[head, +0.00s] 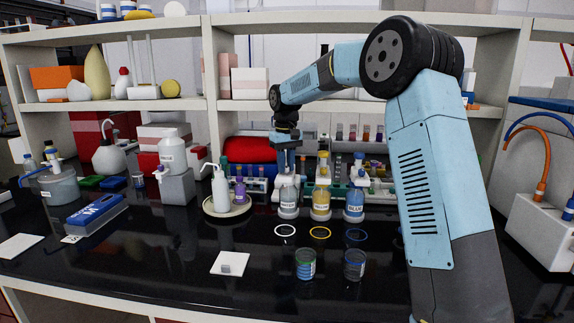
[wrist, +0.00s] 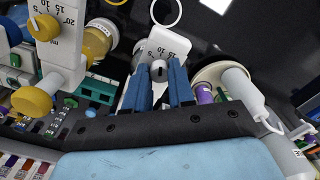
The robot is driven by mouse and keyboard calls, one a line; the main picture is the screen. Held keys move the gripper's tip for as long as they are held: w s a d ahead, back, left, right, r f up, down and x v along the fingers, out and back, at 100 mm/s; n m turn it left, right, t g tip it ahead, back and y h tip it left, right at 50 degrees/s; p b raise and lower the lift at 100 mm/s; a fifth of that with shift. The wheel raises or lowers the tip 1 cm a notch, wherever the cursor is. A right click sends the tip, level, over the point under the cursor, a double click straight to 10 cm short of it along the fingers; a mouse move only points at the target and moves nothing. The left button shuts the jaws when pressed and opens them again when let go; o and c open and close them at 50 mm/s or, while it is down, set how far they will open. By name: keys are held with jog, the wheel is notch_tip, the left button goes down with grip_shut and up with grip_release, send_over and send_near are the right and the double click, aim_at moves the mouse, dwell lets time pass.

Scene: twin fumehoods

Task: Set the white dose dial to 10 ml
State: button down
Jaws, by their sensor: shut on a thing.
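The white-labelled dispenser bottle (head: 288,202) stands at the left of a row of three on the black bench. My gripper (head: 286,160) points down at its top and hides the dial in the head view. In the wrist view, my gripper (wrist: 160,76) has its two blue fingers closed around the small white dose dial (wrist: 159,69). The white scale plate (wrist: 168,42) beyond the fingertips shows printed marks, with 10 and 15 partly readable. Which mark the dial points to cannot be told.
The yellow bottle (head: 321,203) and blue bottle (head: 353,205) stand close on the right. A pump bottle (head: 220,188) on a round tray is on the left. Rings and two beakers (head: 306,264) (head: 355,265) lie in front. A rack with vials is behind.

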jog(key=c, duration=1)
grip_release()
jog(key=shift+o, duration=0.2)
notch_tip(320, 180, up, 14)
jog(key=shift+f, duration=0.2)
